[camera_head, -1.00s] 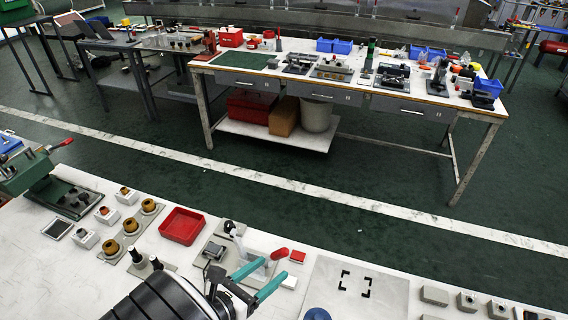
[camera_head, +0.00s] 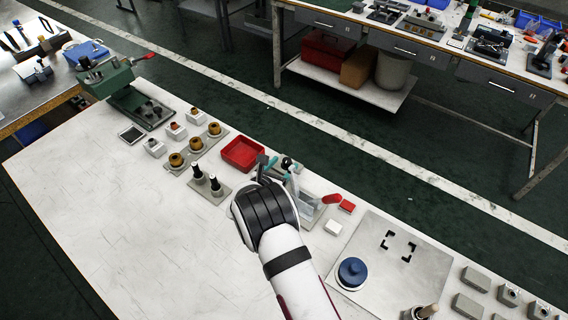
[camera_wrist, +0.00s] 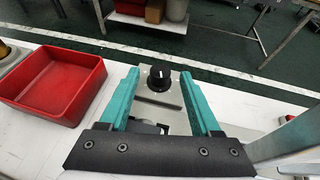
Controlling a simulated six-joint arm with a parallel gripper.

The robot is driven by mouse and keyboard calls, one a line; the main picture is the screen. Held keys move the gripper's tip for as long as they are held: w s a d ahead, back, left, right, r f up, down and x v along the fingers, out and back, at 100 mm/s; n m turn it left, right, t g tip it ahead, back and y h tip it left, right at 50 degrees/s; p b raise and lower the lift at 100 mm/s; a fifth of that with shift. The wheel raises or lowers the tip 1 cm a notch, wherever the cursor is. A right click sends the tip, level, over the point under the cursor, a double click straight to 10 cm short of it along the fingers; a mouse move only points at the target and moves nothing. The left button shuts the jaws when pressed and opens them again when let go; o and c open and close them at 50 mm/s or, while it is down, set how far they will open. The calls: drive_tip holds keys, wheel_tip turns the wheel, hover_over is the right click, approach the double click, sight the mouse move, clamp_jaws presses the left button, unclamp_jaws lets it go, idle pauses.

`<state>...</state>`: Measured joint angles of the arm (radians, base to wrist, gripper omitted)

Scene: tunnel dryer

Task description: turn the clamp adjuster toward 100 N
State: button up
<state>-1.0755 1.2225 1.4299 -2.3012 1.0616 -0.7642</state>
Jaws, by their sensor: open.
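The clamp adjuster, a black round knob (camera_wrist: 158,79) with a small light mark on top, sits on a grey plate (camera_wrist: 172,99) in the wrist view. It also shows as a small dark knob in the head view (camera_head: 287,162). My gripper (camera_wrist: 159,73) is open, with its teal fingers to the left and right of the knob in the picture. I see gaps on both sides and cannot tell the height of the fingertips over it. In the head view my wrist covers much of the clamp fixture. No force scale is readable.
A red tray (camera_head: 242,154) stands close left of the fixture. A red-tipped lever (camera_head: 332,199) and a small red block (camera_head: 347,206) are to its right. Black-handled pieces (camera_head: 198,172) stand left of my wrist. The table front left is clear.

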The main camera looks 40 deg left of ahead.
drive_tip(key=shift+w+f, duration=0.15)
drive_tip(key=shift+w, duration=0.25)
clamp_jaws()
drive_tip(key=shift+n+y, duration=0.6)
drive_tip(key=shift+y, duration=0.1)
unclamp_jaws()
drive_tip(key=v, duration=1.6)
